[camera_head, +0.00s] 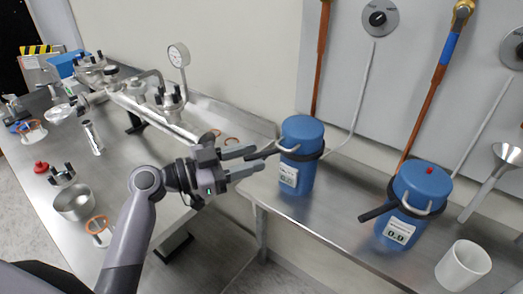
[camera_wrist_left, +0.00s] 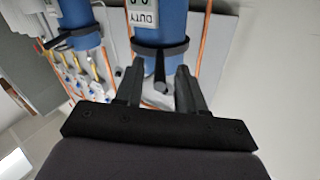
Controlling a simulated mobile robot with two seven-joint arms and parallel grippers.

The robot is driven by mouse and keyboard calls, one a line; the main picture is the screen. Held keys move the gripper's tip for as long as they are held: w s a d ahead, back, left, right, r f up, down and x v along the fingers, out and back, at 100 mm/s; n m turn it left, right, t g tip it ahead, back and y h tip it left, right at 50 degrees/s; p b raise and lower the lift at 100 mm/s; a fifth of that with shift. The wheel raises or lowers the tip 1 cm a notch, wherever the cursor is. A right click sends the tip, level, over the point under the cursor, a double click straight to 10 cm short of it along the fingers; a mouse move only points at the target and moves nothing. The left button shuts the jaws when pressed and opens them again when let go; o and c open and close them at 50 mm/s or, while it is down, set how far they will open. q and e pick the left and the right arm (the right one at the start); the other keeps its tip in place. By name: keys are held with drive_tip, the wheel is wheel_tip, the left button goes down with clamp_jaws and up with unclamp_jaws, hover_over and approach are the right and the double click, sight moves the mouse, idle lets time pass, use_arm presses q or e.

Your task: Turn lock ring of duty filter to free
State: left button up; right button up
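The duty filter (camera_head: 303,133) is a blue canister on the steel bench, with a bail handle and a small display. A black lock ring (camera_head: 312,156) runs around it, with a short lever towards my gripper. My left gripper (camera_head: 256,162) is open just left of the filter. In the left wrist view the DUTY label (camera_wrist_left: 143,17) shows on the filter, and the ring's lever (camera_wrist_left: 161,86) appears between the two open fingertips (camera_wrist_left: 158,78). Contact with the lever cannot be told. My right gripper is not in view.
A second blue filter (camera_head: 424,183) with a red button and black lever stands right, near a white cup (camera_head: 462,266). Copper pipes (camera_head: 431,105) and valve dials (camera_head: 380,17) are on the wall panel. A left table holds metal fittings, a gauge (camera_head: 178,55) and a bowl (camera_head: 73,204).

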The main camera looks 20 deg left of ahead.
sight(261, 155)
use_arm(q)
drive_tip(key=shift+p+x, duration=0.3)
drive_tip(key=shift+x, duration=1.35)
clamp_jaws()
